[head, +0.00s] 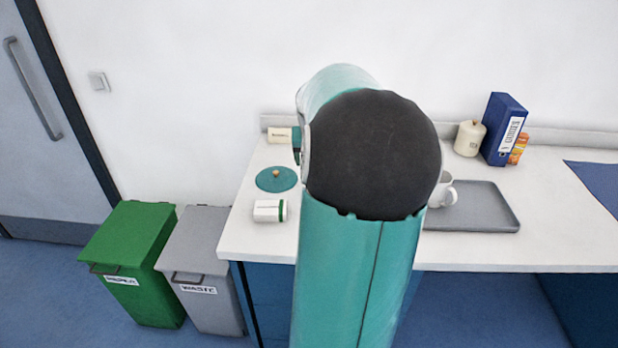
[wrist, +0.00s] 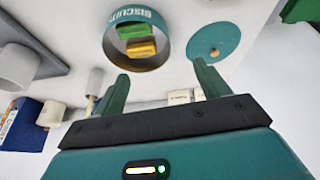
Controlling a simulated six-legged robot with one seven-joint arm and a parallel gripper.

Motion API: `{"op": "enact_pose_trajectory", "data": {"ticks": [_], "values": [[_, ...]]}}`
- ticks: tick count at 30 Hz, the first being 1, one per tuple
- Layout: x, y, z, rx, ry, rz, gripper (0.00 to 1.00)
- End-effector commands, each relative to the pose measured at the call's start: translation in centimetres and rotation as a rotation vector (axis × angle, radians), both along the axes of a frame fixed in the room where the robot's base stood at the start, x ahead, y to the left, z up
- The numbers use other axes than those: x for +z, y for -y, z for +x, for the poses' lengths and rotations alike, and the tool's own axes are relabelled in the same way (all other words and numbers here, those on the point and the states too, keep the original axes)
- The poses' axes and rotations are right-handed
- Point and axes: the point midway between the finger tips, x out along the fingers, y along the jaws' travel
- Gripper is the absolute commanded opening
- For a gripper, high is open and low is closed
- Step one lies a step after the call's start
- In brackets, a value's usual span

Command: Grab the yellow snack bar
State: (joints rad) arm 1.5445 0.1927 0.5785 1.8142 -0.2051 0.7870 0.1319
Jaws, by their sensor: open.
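The yellow snack bar (wrist: 141,49) lies inside a round teal biscuit tin (wrist: 140,14) in the wrist view. A green bar (wrist: 131,31) lies right beside it in the tin. My gripper (wrist: 161,70) is open, with nothing between its two green fingers. In the wrist picture the fingertips show just below the tin, one on each side of it, apart from the bar. In the head view my arm blocks the tin, both bars and my fingers.
The tin's teal lid (head: 276,179) lies on the white counter beside a small white carton (head: 270,211). A white mug (head: 444,190) and grey tray (head: 480,206) are to the right.

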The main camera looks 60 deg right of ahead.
Motion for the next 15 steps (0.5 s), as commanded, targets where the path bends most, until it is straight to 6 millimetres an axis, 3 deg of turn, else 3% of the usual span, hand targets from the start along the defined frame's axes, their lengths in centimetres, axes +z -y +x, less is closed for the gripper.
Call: {"op": "enact_pose_trajectory", "data": {"ticks": [1,3,6,15], "values": [[-0.3,1.8,-1.5,-0.035,0.013,0.006,0.75],[-0.5,3.2,-2.7,-0.062,0.024,0.010,0.75],[-0.8,4.3,-3.6,-0.082,0.033,0.011,0.75],[-5.3,6.2,-3.1,-0.084,0.034,0.016,0.75]]}}
